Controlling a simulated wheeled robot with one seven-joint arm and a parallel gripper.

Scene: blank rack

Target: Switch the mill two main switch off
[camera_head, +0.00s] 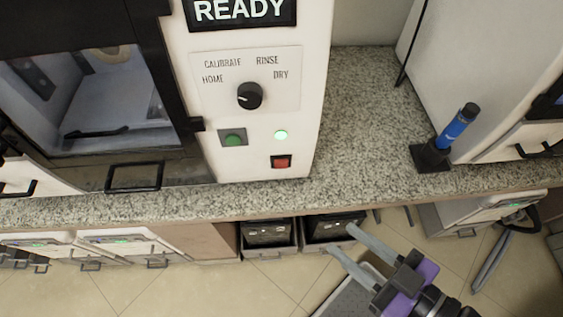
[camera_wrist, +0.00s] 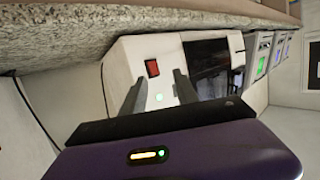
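No mill number is legible. My gripper (camera_head: 341,241) is at lower right, below the counter's front edge, fingers apart and empty.
The granite counter (camera_head: 361,125) has a bare stretch right of the machine. A blue tube in a black stand (camera_head: 434,157) stands there beside another white machine (camera_head: 445,55). Dark bins (camera_head: 268,234) sit under the counter edge near my fingers. Its edge (camera_wrist: 45,45) shows in the wrist view.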

